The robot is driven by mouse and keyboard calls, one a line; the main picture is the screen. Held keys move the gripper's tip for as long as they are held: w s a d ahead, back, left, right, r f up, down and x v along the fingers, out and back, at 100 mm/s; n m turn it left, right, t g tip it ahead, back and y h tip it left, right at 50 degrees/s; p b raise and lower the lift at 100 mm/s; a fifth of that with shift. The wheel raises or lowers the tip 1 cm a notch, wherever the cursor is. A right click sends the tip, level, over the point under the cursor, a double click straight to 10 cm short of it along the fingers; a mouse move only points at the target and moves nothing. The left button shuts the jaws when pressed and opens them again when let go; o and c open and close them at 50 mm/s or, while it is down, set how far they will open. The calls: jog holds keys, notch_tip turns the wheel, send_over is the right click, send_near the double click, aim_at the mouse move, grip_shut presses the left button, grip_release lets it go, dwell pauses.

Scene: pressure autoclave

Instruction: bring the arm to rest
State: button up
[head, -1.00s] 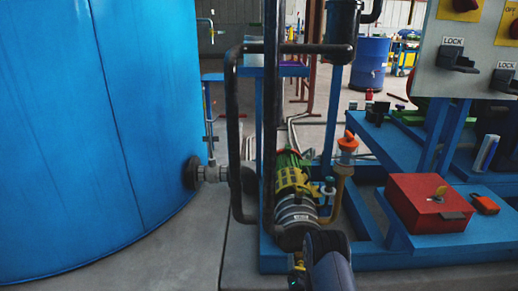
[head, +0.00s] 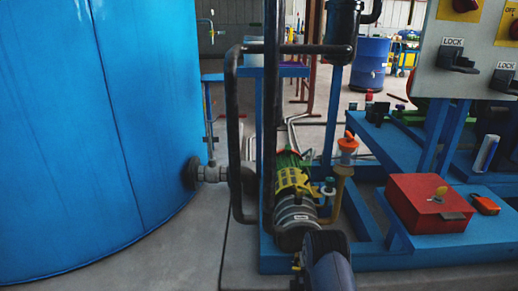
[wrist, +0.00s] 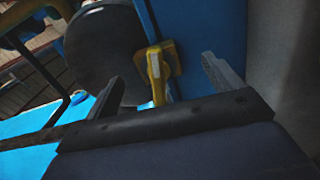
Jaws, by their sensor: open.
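In the wrist view my gripper (wrist: 168,82) is open, with its two grey fingers spread apart and nothing between them that it grips. A yellow handle (wrist: 155,72) on a blue upright shows beyond and between the fingers; I cannot tell the distance. In the head view my dark arm (head: 328,262) rises from the bottom edge, in front of the lower end of the pump (head: 296,205). The fingers cannot be made out in the head view.
A large blue tank (head: 90,140) fills the left. A blue frame (head: 375,258) carries black pipes (head: 233,130), a red box (head: 425,208) and a grey panel (head: 475,60) with lock switches at right. Grey floor (head: 170,255) lies clear between tank and frame.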

jog(key=shift+m, duration=1.8)
jog(key=shift+r, duration=0.1)
